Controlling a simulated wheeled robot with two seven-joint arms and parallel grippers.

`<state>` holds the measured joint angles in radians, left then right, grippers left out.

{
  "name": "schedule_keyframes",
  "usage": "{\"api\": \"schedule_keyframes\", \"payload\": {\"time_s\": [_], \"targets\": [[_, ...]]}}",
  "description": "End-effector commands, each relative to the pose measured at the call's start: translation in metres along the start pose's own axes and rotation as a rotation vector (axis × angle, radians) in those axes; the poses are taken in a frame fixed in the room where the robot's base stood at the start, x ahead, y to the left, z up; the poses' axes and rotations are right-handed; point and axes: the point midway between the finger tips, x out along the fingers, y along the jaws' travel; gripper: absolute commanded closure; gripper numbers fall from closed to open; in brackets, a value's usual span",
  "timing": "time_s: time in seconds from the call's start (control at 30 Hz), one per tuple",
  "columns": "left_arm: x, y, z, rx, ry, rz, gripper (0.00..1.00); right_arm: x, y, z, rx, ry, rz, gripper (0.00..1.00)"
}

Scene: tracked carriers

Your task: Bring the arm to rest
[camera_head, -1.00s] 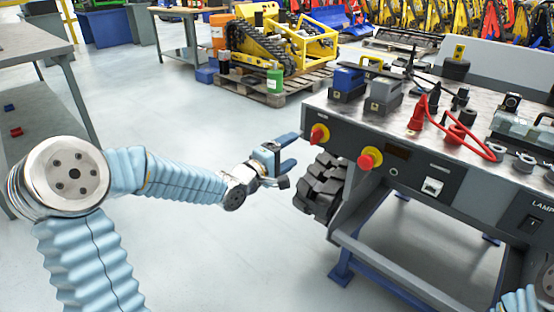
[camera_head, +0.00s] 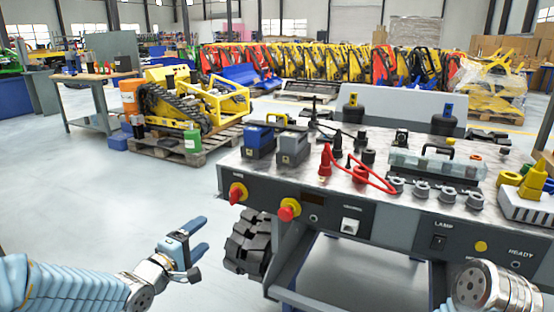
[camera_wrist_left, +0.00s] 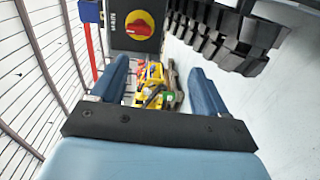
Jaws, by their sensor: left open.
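My left gripper (camera_head: 197,238) is in the lower left of the head view, in free air to the left of the workbench (camera_head: 330,190). Its two blue fingers are apart with nothing between them. In the left wrist view the open fingers (camera_wrist_left: 158,88) frame empty space, with a red and yellow switch (camera_wrist_left: 139,24) beyond them. My left arm (camera_head: 70,285) reaches in low from the left, in its light blue cover. Part of my right arm (camera_head: 495,290) shows at the lower right; its gripper is out of the picture.
A black rubber track (camera_head: 250,243) hangs beside the bench's left end, right of my left gripper. Red knobs (camera_head: 238,192) stick out of the bench front. A yellow tracked machine (camera_head: 195,100) stands on a pallet behind.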

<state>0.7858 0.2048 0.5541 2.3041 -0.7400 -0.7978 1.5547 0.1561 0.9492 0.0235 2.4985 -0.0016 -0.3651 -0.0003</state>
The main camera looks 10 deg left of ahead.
Motion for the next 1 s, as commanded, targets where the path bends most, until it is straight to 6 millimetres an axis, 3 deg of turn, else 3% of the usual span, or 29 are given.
{"api": "schedule_keyframes", "payload": {"time_s": [0.13, 0.27, 0.4, 0.5, 0.6, 0.7, 0.8, 1.0], "targets": [[0.01, -0.097, 0.033, 0.074, -0.042, -0.216, 0.26, 0.0, 0.0, 0.0, 0.0, 0.0, 0.0, 0.66], [-0.002, -0.2, 0.086, 0.207, -0.176, -0.471, 0.26, 0.0, 0.0, 0.0, 0.0, 0.0, 0.0, 0.66], [-0.045, -0.293, 0.15, 0.376, -0.412, -0.716, 0.26, 0.0, 0.0, 0.0, 0.0, 0.0, 0.0, 0.66], [-0.087, -0.342, 0.186, 0.487, -0.599, -0.85, 0.26, 0.0, 0.0, 0.0, 0.0, 0.0, 0.0, 0.66], [-0.126, -0.373, 0.21, 0.573, -0.76, -0.938, 0.26, 0.0, 0.0, 0.0, 0.0, 0.0, 0.0, 0.66], [-0.152, -0.39, 0.222, 0.627, -0.869, -0.987, 0.26, 0.0, 0.0, 0.0, 0.0, 0.0, 0.0, 0.66], [-0.164, -0.396, 0.227, 0.652, -0.92, -1.007, 0.26, 0.0, 0.0, 0.0, 0.0, 0.0, 0.0, 0.66], [-0.166, -0.397, 0.227, 0.658, -0.928, -1.008, 0.26, 0.0, 0.0, 0.0, 0.0, 0.0, 0.0, 0.66]]}}
